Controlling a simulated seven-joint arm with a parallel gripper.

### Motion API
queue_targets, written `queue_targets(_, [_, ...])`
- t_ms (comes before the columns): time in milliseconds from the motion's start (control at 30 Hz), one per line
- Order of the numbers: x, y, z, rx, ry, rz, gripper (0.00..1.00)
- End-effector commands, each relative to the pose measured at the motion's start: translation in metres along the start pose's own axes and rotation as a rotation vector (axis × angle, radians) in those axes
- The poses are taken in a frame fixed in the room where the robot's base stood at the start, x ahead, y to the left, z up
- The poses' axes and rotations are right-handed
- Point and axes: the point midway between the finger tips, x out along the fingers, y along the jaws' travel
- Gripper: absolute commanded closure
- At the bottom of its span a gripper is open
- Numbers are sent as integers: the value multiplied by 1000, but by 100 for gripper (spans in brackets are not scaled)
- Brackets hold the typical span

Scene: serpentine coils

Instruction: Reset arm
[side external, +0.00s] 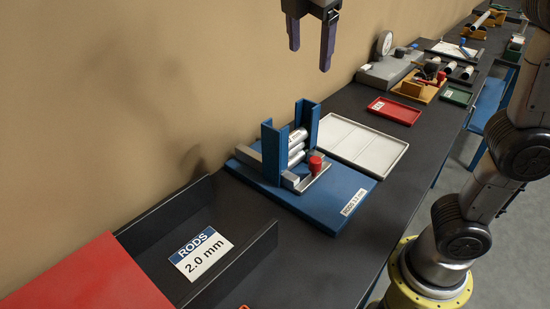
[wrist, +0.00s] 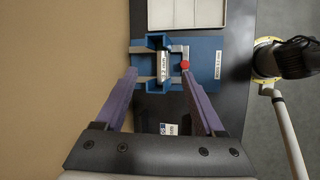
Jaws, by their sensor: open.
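My gripper (side external: 311,45) hangs high above the bench at the top of the side view, open and empty. Its two purple fingers are spread apart in the wrist view (wrist: 158,78). Below it, apart from the fingers, stands a blue rod holder (side external: 272,152) with two upright channels on a blue base plate (side external: 335,205). Several silver rods (side external: 297,146) lie stacked between the uprights. A red knob (side external: 315,164) sits at the holder's front right; it also shows in the wrist view (wrist: 185,65), near the tip of the right finger.
A black bin (side external: 255,262) labelled "RODS 2.0 mm" and a red panel (side external: 85,280) are at front left. A pale tray (side external: 362,145) lies behind the holder. A red tray (side external: 394,110) and a grey dial gauge stand (side external: 388,70) sit farther back. The wall is close on the left.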

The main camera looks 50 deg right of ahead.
Motion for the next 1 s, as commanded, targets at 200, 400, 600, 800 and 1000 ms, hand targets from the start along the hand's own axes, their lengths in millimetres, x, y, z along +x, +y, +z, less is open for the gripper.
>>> queue_targets(200, [23,-64,59,240,72,-13,29])
queue_targets(400, [64,-127,65,607,196,-7,29])
queue_targets(600, [112,-177,40,1032,342,-33,29])
queue_targets(800, [147,-194,9,1373,457,-106,29])
queue_targets(1000, [146,-185,6,1499,502,-111,29])
